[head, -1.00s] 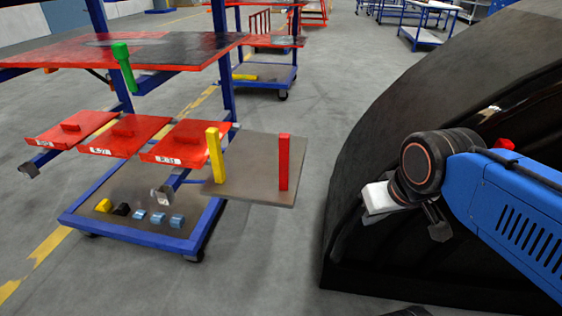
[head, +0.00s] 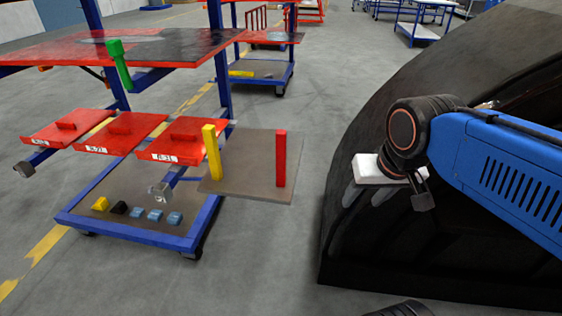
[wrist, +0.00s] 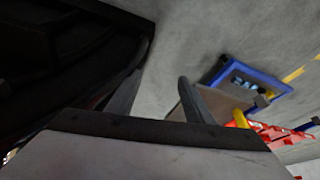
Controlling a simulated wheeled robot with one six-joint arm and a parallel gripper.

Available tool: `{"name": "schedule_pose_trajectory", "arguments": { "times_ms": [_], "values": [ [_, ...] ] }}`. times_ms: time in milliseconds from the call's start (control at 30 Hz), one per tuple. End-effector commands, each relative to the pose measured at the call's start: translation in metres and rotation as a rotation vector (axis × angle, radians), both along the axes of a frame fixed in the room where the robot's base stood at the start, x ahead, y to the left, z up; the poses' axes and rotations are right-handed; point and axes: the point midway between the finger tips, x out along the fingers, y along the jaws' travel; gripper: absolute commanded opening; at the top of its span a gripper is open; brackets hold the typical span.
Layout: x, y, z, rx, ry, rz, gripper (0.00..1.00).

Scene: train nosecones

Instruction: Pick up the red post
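The red post (head: 281,158) stands upright on a flat grey-brown board (head: 245,180) at the side of the cart in the head view. A yellow post (head: 212,152) stands on the same board to its left. My gripper (head: 366,196) is to the right of the red post, well apart from it, in front of the large black nosecone. Its two grey fingers are spread with nothing between them. In the wrist view the fingers (wrist: 160,98) also stand apart. The yellow post (wrist: 240,119) shows there beside a finger; I cannot make out the red post.
The blue cart (head: 140,235) carries red trays (head: 118,132) and small blocks on its lower shelf. A green post (head: 119,64) hangs at its upper red table. The black nosecone (head: 345,255) fills the right side. Grey floor lies open between them.

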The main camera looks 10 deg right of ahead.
Motion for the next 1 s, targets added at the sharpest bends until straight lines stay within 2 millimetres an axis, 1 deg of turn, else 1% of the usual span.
{"name": "schedule_pose_trajectory", "arguments": {
  "times_ms": [33, 200, 367, 500, 700, 900, 1000],
  "values": [
    [0.012, 0.004, 0.009, 0.020, 0.019, -0.049, 0.47],
    [0.050, 0.017, 0.041, 0.094, 0.084, -0.279, 0.47],
    [0.087, 0.033, 0.065, 0.145, 0.142, -0.502, 0.47],
    [0.120, 0.050, 0.083, 0.174, 0.183, -0.703, 0.47],
    [0.168, 0.080, 0.102, 0.197, 0.223, -0.994, 0.47],
    [0.214, 0.115, 0.113, 0.196, 0.237, -1.287, 0.47],
    [0.233, 0.131, 0.116, 0.193, 0.231, -1.415, 0.47]
  ]
}}
